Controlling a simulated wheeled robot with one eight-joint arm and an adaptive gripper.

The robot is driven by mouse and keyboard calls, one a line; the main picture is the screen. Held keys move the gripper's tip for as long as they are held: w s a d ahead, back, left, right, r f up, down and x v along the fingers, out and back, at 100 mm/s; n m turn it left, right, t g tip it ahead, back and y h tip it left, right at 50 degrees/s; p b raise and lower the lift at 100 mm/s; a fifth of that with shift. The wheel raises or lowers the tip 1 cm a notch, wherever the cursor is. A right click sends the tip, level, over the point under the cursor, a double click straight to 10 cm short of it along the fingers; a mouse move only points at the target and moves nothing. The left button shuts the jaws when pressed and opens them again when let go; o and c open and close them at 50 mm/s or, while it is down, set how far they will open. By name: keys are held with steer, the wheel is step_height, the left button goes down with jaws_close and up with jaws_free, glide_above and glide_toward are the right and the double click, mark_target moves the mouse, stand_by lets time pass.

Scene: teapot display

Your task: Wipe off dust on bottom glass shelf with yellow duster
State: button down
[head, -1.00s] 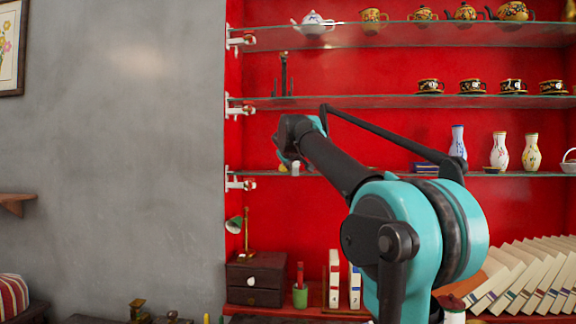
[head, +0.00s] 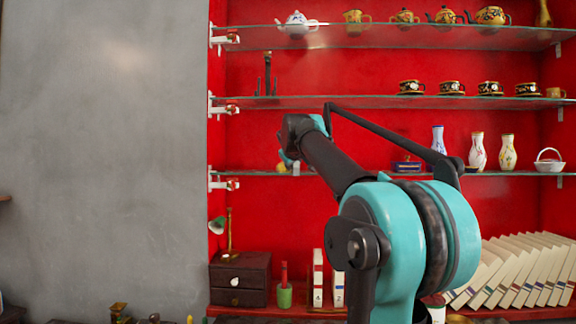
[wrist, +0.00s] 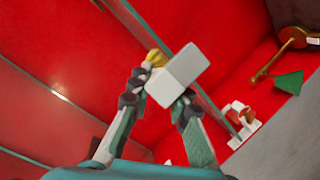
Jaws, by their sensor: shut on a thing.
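My gripper (head: 288,160) is at the left part of the bottom glass shelf (head: 525,174), in front of the red back wall. In the wrist view my gripper (wrist: 160,92) is shut on the duster, which shows a yellow part (wrist: 156,58) and a white block-like part (wrist: 180,75) beyond the fingertips. In the head view a small yellow bit (head: 281,167) shows just above the shelf edge. I cannot tell whether the duster touches the glass. No dust can be made out.
On the bottom glass shelf to the right stand a dark blue box (head: 407,166), several vases (head: 478,153) and a white basket (head: 549,161). Glass shelves above hold cups and teapots. Below are a drawer box (head: 240,278), a green lamp (head: 217,225) and leaning books (head: 520,270).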

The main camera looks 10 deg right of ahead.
steer(key=shift+s+d+f, duration=0.1)
steer(key=shift+s+d, duration=0.1)
steer(key=shift+d, duration=0.45)
steer(key=shift+a, duration=0.1)
steer(key=w+a, duration=0.4)
steer(key=a, duration=0.9)
steer(key=shift+w+a, duration=0.2)
stand_by(0.7)
steer(key=shift+r, duration=3.05)
